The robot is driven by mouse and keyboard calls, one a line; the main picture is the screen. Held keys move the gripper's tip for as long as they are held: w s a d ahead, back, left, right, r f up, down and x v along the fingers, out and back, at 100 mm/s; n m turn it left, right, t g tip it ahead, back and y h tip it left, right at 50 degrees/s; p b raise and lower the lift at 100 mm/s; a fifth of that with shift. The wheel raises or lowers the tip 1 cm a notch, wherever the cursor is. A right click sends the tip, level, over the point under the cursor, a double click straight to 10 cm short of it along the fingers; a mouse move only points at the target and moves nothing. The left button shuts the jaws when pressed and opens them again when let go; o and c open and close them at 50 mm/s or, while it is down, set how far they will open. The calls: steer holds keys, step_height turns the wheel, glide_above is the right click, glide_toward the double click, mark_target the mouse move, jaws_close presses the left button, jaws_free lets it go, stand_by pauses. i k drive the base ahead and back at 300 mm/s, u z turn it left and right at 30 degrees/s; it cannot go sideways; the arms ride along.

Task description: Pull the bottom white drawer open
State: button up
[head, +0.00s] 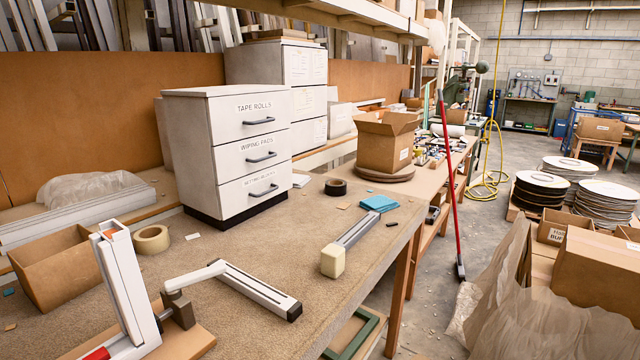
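A white three-drawer cabinet (190,150) stands on the bench, left of the picture's middle. Its bottom white drawer (240,192) looks shut, flush with the drawers above. It has a dark bar handle (264,191) and a small label that I cannot read clearly. The middle drawer (235,160), labelled WIPING PADS, and the top drawer (240,122), labelled TAPE ROLLS, also look shut. A black plinth (240,214) runs under the bottom drawer. My gripper is not in view.
Before the cabinet lie a tan tape roll (139,243), a white profile (255,288) and a white-ended bar (350,242). A dark roll (336,181) and blue cloths (379,204) lie to its right. Bare bench (285,245) fronts the drawers. An upright white profile assembly (121,285) stands front left.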

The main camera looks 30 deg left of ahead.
mark_target(236, 196)
steer(key=u, duration=0.25)
steer(key=i, duration=1.1)
steer(key=u, duration=0.65)
steer(key=i, duration=0.45)
steer(key=u, duration=0.3)
steer(key=k, duration=0.9)
steer(key=u, duration=0.2)
steer(key=i, duration=0.9)
steer(key=z, duration=0.1)
